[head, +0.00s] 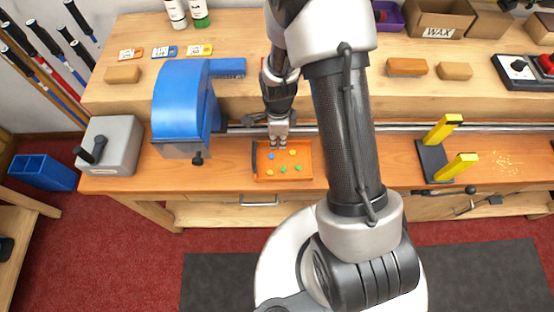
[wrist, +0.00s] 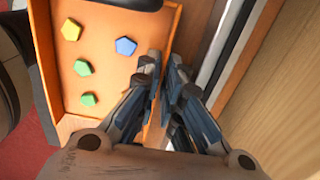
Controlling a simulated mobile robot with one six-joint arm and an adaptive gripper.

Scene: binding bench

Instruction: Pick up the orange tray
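The orange tray (head: 262,175) is on the wooden bench, with several small yellow, blue and green pieces in it and a dark handle on its left side. In the wrist view the tray (wrist: 110,85) fills the upper left, its dark handle at the top edge. My gripper (head: 278,146) is at the tray's far wall, pointing down. In the wrist view my gripper (wrist: 164,62) has one finger inside the tray and one outside, close together with the wall between them. It looks shut on that wall. The exact contact is partly hidden by the fingers.
A blue machine (head: 184,105) and a grey box with a lever (head: 112,145) stand left of the tray. A metal rail (head: 400,128) runs behind it. A black stand with yellow posts (head: 433,160) is to the right. Bare bench (head: 225,175) lies left of the tray.

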